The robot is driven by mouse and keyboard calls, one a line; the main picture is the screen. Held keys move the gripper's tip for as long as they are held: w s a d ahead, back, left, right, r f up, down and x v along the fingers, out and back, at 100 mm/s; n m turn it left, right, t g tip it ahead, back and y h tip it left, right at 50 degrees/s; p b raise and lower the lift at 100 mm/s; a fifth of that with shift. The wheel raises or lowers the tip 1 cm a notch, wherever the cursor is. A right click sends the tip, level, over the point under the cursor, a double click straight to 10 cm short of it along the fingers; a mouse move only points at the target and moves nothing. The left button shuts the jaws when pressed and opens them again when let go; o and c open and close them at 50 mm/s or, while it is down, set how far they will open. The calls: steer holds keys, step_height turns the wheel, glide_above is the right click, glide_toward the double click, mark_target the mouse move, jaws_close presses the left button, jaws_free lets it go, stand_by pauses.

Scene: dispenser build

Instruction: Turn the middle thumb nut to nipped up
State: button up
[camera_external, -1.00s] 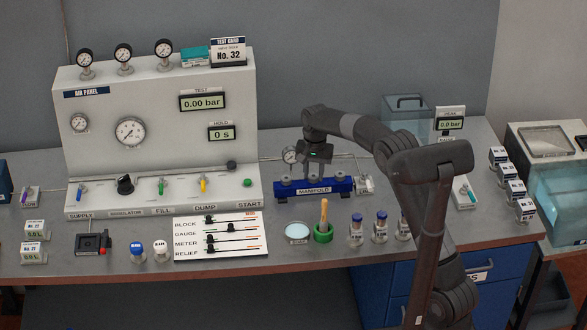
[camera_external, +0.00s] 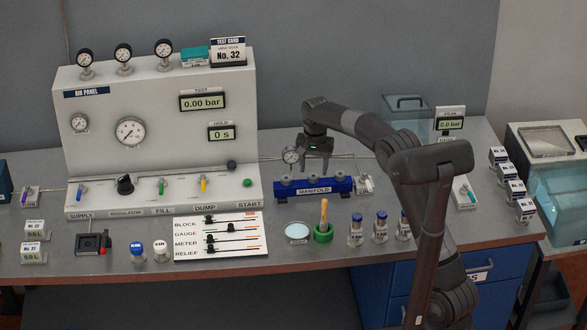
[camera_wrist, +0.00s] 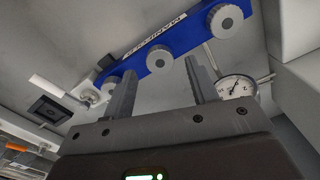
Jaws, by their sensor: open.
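The blue manifold (camera_external: 330,187) lies on the bench, with three grey thumb nuts along its top. The middle thumb nut (camera_external: 314,178) sits under my gripper (camera_external: 315,167), which is above it and apart from it. In the wrist view the middle nut (camera_wrist: 157,58) shows between the two fingertips of my gripper (camera_wrist: 160,68), beyond them. My gripper is open and empty. The other nuts (camera_wrist: 227,20) are at either end of the manifold. No mark showing how far the middle nut is turned can be read.
A small dial gauge (camera_external: 291,156) stands close behind the manifold, left of my gripper, and also shows beside a finger in the wrist view (camera_wrist: 236,87). A green cup (camera_external: 323,236) with a wooden-handled tool and several blue-capped vials (camera_external: 380,229) stand in front.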

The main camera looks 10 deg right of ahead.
mark_target(315, 176)
step_height(315, 176, up, 8)
steer(key=shift+r, duration=0.15)
stand_by(0.3)
steer(key=s+d+r+n+t, duration=0.1)
steer(key=s+d+r, duration=0.4)
steer(key=s+d, duration=0.3)
steer(key=s+d+r+n+t, duration=0.1)
steer(key=s+d+r+t, duration=0.1)
steer(key=s+d+r, duration=0.65)
steer(key=s+d+f+n+t, duration=0.1)
steer(key=s+d+f, duration=0.4)
steer(key=s, duration=0.4)
steer(key=s+d+f+t, duration=0.1)
steer(key=s+d+f, duration=0.5)
steer(key=s, duration=0.4)
steer(key=shift+s+d+f+n+t, duration=0.15)
steer(key=shift+s+d+n+t, duration=0.2)
steer(key=shift+d, duration=0.35)
steer(key=shift+w, duration=0.1)
